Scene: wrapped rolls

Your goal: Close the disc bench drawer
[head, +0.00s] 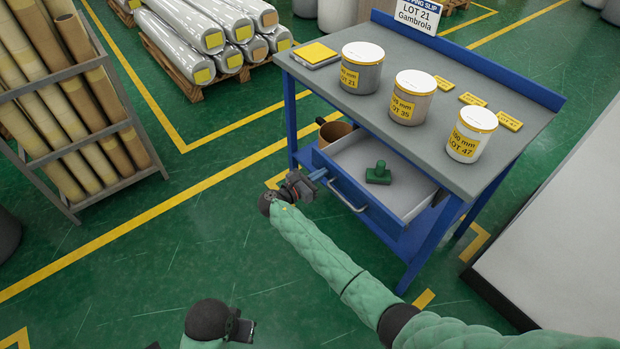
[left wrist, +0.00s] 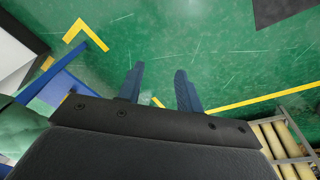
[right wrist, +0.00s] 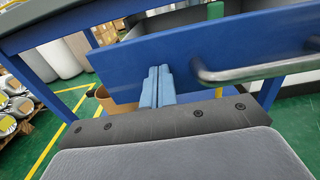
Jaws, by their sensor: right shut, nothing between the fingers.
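The disc bench (head: 470,165) is blue with a grey top. Its drawer (head: 345,160) is pulled out, with a pale inside, a blue front (right wrist: 235,50) and a metal bar handle (head: 345,196). A green knobbed object (head: 378,174) lies in the drawer. My right gripper (head: 320,174) is shut and empty at the left part of the drawer front. In the right wrist view its fingers (right wrist: 158,70) point at the front, left of the handle (right wrist: 250,72); contact cannot be told. My left gripper (head: 243,330) is low in front of the bench. Its fingers (left wrist: 158,75) are apart, with nothing between.
A brown tube (head: 335,133) stands behind the drawer's left side. A rack of rolls (head: 75,120) is at left, a pale panel (head: 570,230) at right. Floor in front is clear.

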